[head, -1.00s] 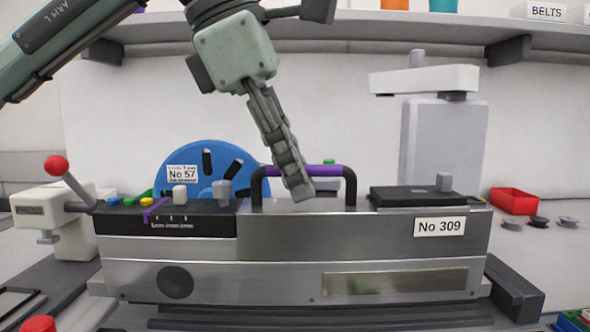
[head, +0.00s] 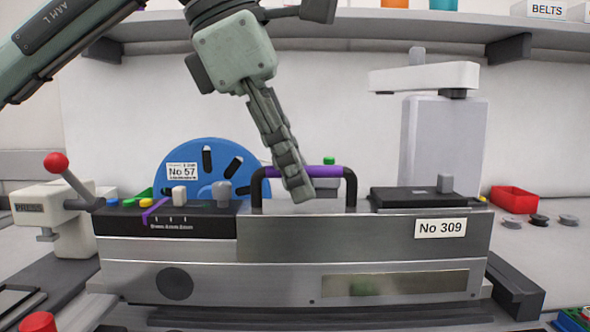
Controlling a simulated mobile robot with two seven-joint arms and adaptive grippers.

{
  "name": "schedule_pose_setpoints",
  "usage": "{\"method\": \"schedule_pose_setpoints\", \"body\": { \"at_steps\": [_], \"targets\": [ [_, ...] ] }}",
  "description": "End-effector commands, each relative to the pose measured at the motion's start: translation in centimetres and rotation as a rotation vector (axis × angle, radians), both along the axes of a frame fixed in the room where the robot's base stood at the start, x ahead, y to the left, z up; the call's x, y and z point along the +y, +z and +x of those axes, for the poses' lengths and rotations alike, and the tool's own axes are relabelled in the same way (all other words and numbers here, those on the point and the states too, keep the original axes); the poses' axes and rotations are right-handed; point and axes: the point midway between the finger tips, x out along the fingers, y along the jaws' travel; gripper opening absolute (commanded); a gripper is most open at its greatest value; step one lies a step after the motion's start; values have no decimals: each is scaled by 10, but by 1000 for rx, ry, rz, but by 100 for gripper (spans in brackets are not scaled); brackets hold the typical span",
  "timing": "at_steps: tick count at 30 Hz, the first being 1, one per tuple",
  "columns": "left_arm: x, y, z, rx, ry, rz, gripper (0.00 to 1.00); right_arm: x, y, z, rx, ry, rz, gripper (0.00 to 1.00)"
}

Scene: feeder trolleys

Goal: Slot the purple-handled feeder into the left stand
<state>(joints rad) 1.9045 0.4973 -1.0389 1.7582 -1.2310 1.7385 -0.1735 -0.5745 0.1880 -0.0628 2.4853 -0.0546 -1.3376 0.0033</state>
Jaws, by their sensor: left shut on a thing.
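The purple-handled feeder (head: 330,240) is a long metal unit labelled No 309, with a blue reel (head: 215,170) labelled No 57 behind its left part. Its black-and-purple handle (head: 325,172) stands on top. My left gripper (head: 297,185) comes down from above and is shut on the handle near its middle. The feeder sits level over a dark base (head: 400,318); whether it touches the base is hard to tell. I cannot pick out the left stand for certain. My right gripper is not in view.
A press with a red-knobbed lever (head: 56,163) stands close to the feeder's left end. A grey machine (head: 440,150) stands behind on the right. A red bin (head: 514,200) and several small spools lie at the right. A shelf (head: 420,38) crosses above.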

Motion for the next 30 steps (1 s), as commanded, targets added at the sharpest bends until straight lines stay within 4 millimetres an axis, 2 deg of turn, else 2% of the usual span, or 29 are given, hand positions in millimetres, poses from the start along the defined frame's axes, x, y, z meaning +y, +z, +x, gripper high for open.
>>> {"method": "schedule_pose_setpoints", "body": {
  "at_steps": [30],
  "targets": [
    [0,-6,0,-6,1,-8,0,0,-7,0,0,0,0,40]
  ]
}}
